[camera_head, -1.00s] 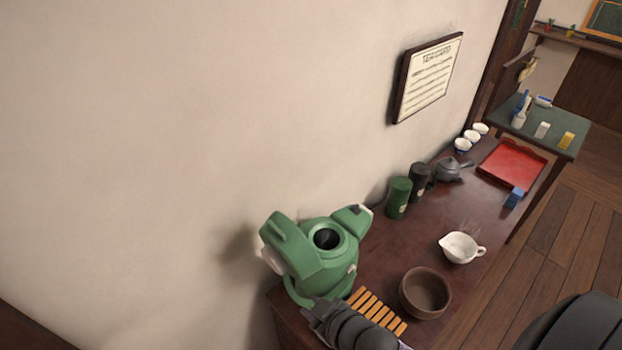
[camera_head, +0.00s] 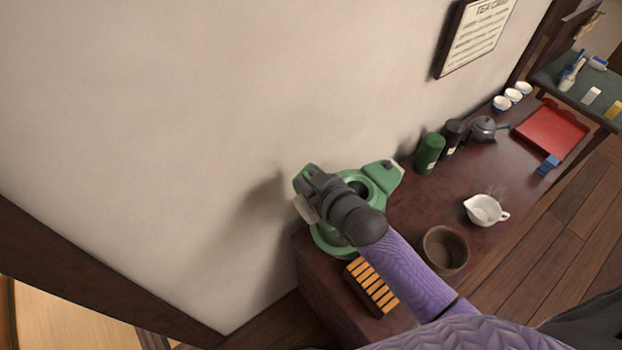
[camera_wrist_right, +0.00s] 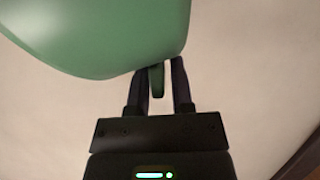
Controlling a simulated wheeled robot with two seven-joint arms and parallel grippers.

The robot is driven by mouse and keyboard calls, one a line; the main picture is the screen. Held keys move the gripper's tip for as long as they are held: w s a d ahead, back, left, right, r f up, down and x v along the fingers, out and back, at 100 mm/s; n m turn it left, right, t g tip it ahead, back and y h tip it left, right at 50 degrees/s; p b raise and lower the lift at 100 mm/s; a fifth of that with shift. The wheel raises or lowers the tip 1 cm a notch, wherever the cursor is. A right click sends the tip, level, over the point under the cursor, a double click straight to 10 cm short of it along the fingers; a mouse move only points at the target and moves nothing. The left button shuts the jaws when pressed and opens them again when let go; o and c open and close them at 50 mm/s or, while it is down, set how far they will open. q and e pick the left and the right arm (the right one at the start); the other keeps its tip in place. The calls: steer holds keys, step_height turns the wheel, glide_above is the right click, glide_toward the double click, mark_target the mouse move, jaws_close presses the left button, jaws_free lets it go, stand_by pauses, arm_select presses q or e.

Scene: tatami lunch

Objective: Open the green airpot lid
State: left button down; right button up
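The green airpot (camera_head: 376,177) stands at the near left end of the dark table, by the wall. Its lid (camera_head: 303,176) is tilted up at the airpot's left, and part of the dark mouth shows. My right gripper (camera_head: 318,188) is at the raised lid and hides much of it. In the right wrist view, the green lid (camera_wrist_right: 110,35) fills the top, and a narrow green tab sits between the fingers of my right gripper (camera_wrist_right: 162,72). A gap shows between the tab and the right-hand finger. My left gripper is out of view.
My right arm passes over the table's near end, beside a slatted orange-brown item (camera_head: 372,287) and a brown bowl (camera_head: 445,250). A white pouring cup (camera_head: 485,210), green canister (camera_head: 430,153), dark teapot (camera_head: 484,128) and red tray (camera_head: 552,130) stand farther along.

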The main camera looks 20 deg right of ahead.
jaws_close()
stand_by(1.4)
